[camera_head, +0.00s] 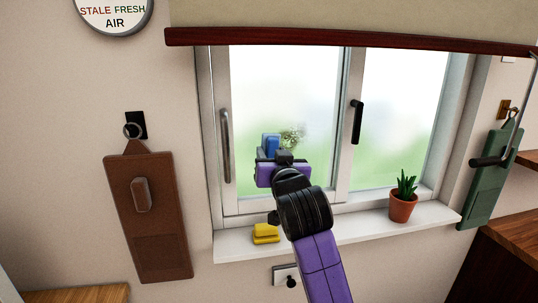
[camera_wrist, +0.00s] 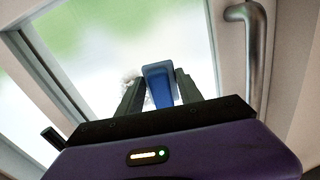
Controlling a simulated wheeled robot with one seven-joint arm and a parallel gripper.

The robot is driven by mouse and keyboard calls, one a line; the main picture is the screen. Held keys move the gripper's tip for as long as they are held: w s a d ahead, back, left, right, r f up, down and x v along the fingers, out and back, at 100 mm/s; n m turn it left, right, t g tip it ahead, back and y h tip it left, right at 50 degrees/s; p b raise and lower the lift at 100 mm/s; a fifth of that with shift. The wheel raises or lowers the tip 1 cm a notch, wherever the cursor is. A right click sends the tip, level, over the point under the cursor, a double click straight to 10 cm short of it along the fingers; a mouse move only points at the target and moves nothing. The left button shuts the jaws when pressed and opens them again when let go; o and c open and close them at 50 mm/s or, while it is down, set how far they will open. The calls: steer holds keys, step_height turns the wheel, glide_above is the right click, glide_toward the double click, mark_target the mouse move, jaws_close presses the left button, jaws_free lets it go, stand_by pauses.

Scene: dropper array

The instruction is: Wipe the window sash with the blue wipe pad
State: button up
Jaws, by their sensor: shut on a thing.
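The window sash (camera_head: 240,80) on the left has a pale frame, bright glass and a grey bar handle (camera_head: 225,145). A greyish speckled smudge (camera_head: 293,136) is on its glass, just right of my gripper. My gripper (camera_head: 268,154) is raised before this glass and shut on the blue wipe pad (camera_head: 271,142). In the wrist view the pad (camera_wrist: 158,80) stands upright between the two dark fingers, with the pale smudge (camera_wrist: 130,75) partly hidden behind the left finger. I cannot tell whether the pad touches the glass.
A yellow pad (camera_head: 266,235) and a potted plant (camera_head: 402,208) stand on the white sill (camera_head: 345,233). A black handle (camera_head: 357,122) is on the right sash. A blind with a dark red bar (camera_head: 330,38) hangs above. Brown (camera_head: 160,240) and green (camera_head: 486,185) boards hang either side.

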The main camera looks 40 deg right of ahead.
mark_target(293, 141)
steer(key=shift+s+d+p, duration=0.4)
steer(key=shift+s+d, duration=0.6)
steer(key=shift+d, duration=0.45)
steer(key=shift+s+d+p, duration=0.4)
steer(key=shift+s+d, duration=0.6)
steer(key=shift+d, duration=0.45)
steer(key=shift+s+d+p, duration=0.4)
steer(key=shift+s+d, duration=0.6)
steer(key=shift+d, duration=0.45)
steer(key=shift+w+r+p, duration=0.1)
steer(key=shift+r+p, duration=0.55)
steer(key=shift+r, duration=0.35)
jaws_close()
steer(key=shift+w+a+p, duration=0.35)
steer(key=shift+w+a, duration=0.25)
steer(key=shift+a, duration=0.25)
steer(key=shift+w+a+f, duration=0.15)
steer(key=shift+w+a, duration=0.4)
steer(key=shift+a, duration=0.3)
